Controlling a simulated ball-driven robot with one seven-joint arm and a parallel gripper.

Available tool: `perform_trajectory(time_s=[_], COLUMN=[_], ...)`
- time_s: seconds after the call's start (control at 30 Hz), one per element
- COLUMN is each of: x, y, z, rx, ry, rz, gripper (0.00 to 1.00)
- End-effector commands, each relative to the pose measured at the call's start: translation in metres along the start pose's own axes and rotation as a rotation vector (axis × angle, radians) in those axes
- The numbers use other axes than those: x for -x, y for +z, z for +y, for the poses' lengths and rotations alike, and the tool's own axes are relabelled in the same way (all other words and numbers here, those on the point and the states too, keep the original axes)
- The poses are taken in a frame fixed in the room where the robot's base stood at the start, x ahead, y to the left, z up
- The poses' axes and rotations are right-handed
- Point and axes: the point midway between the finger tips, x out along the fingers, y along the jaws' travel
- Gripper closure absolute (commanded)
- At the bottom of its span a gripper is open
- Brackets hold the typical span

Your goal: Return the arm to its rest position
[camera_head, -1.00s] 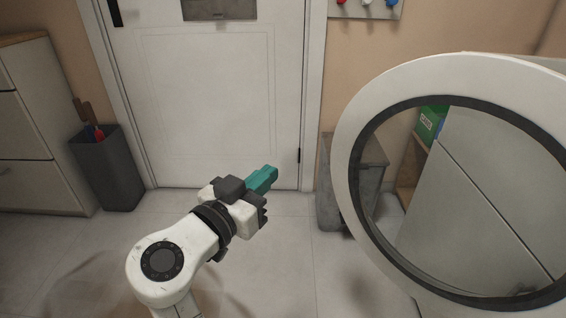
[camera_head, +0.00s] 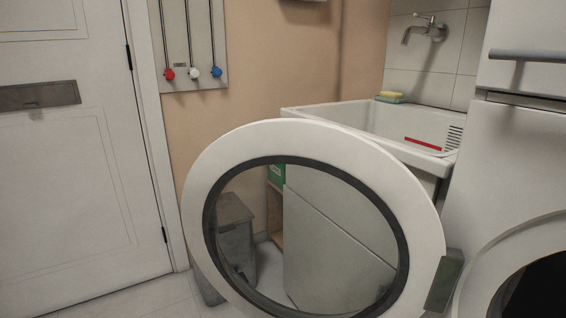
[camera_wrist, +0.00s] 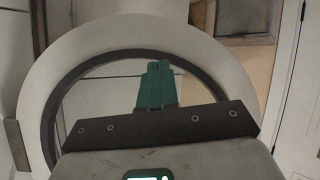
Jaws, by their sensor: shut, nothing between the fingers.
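My gripper (camera_wrist: 154,84) shows in the wrist view as a teal pair of fingers, closed together and empty, in front of the round washer door (camera_wrist: 110,42). My arm and gripper do not show in the head view now. In the head view the washer door (camera_head: 412,197) stands open, a white ring with a dark inner rim and clear glass. How far the gripper is from the door is hard to tell.
A white sink (camera_head: 352,117) with a yellow-green sponge (camera_head: 391,97) stands behind the door. A washing machine (camera_head: 510,170) is at the right. A white room door (camera_head: 75,165) is at the left. A grey bin (camera_head: 235,240) shows through the glass.

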Motion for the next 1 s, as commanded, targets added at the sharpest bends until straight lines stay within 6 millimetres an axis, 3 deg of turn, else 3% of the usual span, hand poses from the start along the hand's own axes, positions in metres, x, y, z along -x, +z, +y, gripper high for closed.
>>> perform_trajectory(time_s=[0.03, 0.1, 0.23, 0.37, 0.5, 0.7, 0.9, 0.93, 1.0], x=[-0.016, -0.03, -0.045, -0.04, -0.014, 0.035, 0.088, 0.089, 0.093], y=[0.023, 0.053, 0.113, 0.175, 0.235, 0.292, 0.329, 0.313, 0.302], z=[0.03, 0.065, 0.132, 0.196, 0.252, 0.298, 0.322, 0.322, 0.324], rx=[0.009, 0.026, 0.049, 0.06, 0.057, 0.042, 0.021, 0.028, 0.031], ry=[0.024, 0.04, 0.052, 0.032, -0.027, -0.137, -0.255, -0.254, -0.253], rz=[-0.071, -0.169, -0.356, -0.543, -0.715, -0.872, -0.967, -0.957, -0.956], gripper=[1.0, 1.0, 1.0, 1.0, 1.0, 1.0, 1.0, 1.0, 1.0])
